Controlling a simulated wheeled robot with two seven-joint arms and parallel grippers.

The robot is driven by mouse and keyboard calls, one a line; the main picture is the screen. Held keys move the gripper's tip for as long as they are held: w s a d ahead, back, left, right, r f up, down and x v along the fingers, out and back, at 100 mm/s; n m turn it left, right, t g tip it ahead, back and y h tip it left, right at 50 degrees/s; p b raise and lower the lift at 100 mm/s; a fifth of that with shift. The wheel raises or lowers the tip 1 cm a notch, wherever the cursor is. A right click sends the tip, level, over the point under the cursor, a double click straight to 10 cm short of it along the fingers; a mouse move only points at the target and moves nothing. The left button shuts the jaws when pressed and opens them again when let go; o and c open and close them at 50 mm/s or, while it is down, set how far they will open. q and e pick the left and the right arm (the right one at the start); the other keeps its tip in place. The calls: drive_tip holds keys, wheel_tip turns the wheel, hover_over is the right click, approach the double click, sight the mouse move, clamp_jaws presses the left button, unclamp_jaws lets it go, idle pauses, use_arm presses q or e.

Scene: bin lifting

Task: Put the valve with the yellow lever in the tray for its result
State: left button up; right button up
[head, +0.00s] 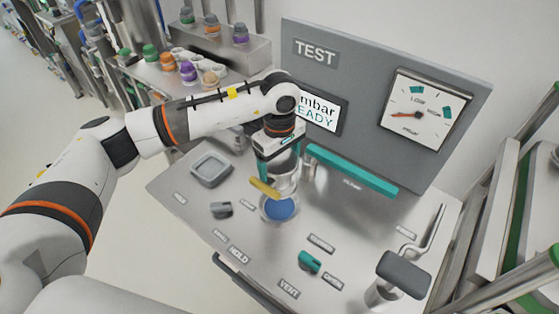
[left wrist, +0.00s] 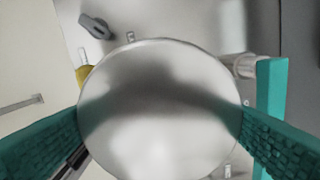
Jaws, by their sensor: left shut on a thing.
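The valve (head: 286,184) is a silvery metal body with a yellow lever (head: 264,189). My left gripper (head: 283,163) has its teal fingers shut on the valve's sides, over the test bench. The valve is just above or on a round seat with a blue disc (head: 279,208); I cannot tell whether they touch. In the left wrist view the valve's round metal end (left wrist: 160,110) fills the space between the fingers, with the yellow lever (left wrist: 83,75) at its left. The display (head: 318,112) shows "mbar" and "READY", partly hidden by my arm. My right gripper is out of view.
The bench has a small grey square dish (head: 211,170), a grey knob (head: 221,210), a teal knob (head: 309,262) and a grey-handled clamp (head: 403,272). A teal bar (head: 350,170) runs before the gauge panel (head: 424,112). Several coloured-cap valves stand on shelves behind.

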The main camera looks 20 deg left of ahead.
use_arm(q)
drive_tip(key=shift+r+p, duration=0.7)
drive_tip(key=shift+r, duration=1.55)
